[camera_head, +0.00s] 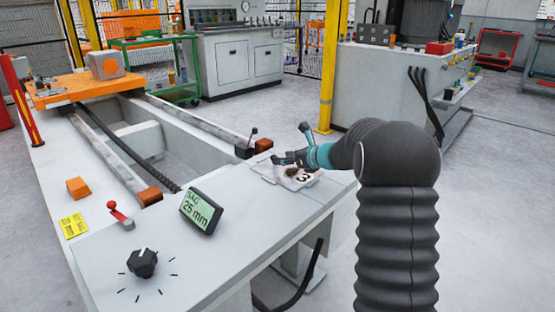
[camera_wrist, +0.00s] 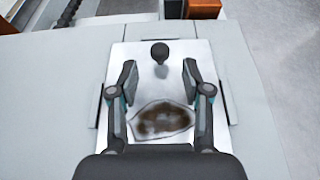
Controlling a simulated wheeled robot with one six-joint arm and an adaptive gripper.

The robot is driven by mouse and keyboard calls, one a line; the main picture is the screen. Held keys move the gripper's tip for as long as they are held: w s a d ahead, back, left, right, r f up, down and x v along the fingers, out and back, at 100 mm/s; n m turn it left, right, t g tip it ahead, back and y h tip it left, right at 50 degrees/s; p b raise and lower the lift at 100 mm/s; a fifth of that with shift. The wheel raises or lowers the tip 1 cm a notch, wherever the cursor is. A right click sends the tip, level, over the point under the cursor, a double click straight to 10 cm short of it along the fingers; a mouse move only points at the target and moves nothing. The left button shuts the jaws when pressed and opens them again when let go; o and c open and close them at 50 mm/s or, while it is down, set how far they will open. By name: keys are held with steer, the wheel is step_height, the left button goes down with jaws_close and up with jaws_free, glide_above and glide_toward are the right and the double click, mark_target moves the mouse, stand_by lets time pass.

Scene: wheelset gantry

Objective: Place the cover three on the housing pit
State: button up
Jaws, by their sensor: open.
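A pale metal cover marked 3 (camera_head: 303,177) lies flat at the right end of the grey bench. In the wrist view, this plate (camera_wrist: 178,92) has a black knob (camera_wrist: 160,53) standing on it and a dark brown patch (camera_wrist: 161,120) nearer my wrist. My gripper (camera_head: 291,144) is over the cover in the head view. In the wrist view, my gripper (camera_wrist: 160,68) is open and empty, its fingers left and right of the knob's line, with the knob just beyond the fingertips. A long recess (camera_head: 185,145) runs between rails in the bench; I cannot tell if it is the housing pit.
The grey bench top (camera_head: 225,255) carries a 25 mm display (camera_head: 201,211), a black dial (camera_head: 142,263), a red lever (camera_head: 120,215) and an orange block (camera_head: 78,187). An orange carriage (camera_head: 85,88) sits at the far end of the rails. A yellow post (camera_head: 330,65) stands behind.

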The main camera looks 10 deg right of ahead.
mark_target(301, 177)
steer(key=v, duration=0.7)
steer(key=shift+s, duration=0.1)
steer(key=s+a+r+n+g+h, duration=0.1)
steer(key=s+a+n+g, duration=0.1)
steer(key=s+a+n, duration=0.4)
steer(key=s+a+r+n+g, duration=0.1)
steer(key=s+r+n, duration=0.15)
steer(key=s, duration=0.55)
steer(key=s+a+r+n+g+h, duration=0.1)
steer(key=s+a+n+g, duration=0.1)
steer(key=s+a+n, duration=0.35)
steer(key=s+d+f+n+h, duration=0.2)
steer(key=s+n, duration=0.5)
steer(key=s, duration=0.5)
steer(key=s+d+f+n+h, duration=0.2)
steer(key=s+n, duration=0.5)
steer(key=s, duration=0.5)
steer(key=shift+s+d+n+h, duration=0.25)
steer(key=shift+d+n+h, duration=0.15)
steer(key=shift+d+h, duration=0.55)
steer(key=shift+a+f, duration=0.1)
